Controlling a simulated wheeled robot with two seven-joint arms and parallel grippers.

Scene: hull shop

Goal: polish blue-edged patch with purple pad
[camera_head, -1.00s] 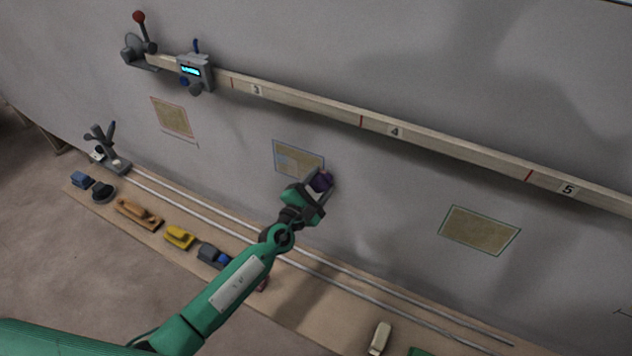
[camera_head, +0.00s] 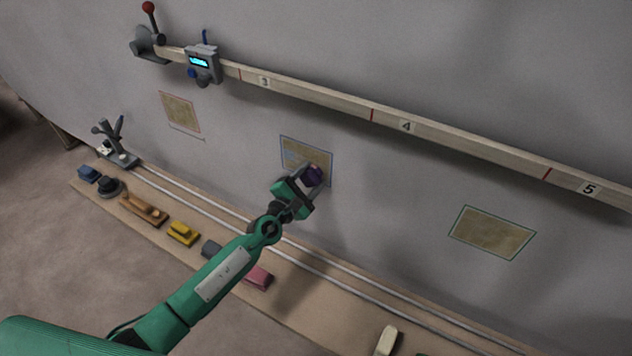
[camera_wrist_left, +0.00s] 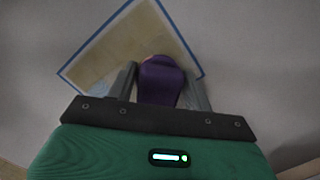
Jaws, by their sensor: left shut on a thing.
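The blue-edged patch (camera_head: 300,151) is a yellowish rectangle on the grey hull wall, in the middle of the head view. It also shows in the left wrist view (camera_wrist_left: 117,50), with a paler, greyer area at its left corner. My left gripper (camera_head: 308,183) is shut on the purple pad (camera_head: 313,174), which also shows between the fingers in the left wrist view (camera_wrist_left: 160,82). The pad is over the lower right part of the patch and hides some of it. I cannot tell whether it touches the surface. My right gripper is not in view.
A red-edged patch (camera_head: 180,112) is to the left and a green-edged patch (camera_head: 492,232) to the right. A numbered batten (camera_head: 325,97) crosses the wall above, bearing a grey device (camera_head: 203,65). Below, a shelf (camera_head: 300,303) holds several tools, including a yellow one (camera_head: 182,232), and rails.

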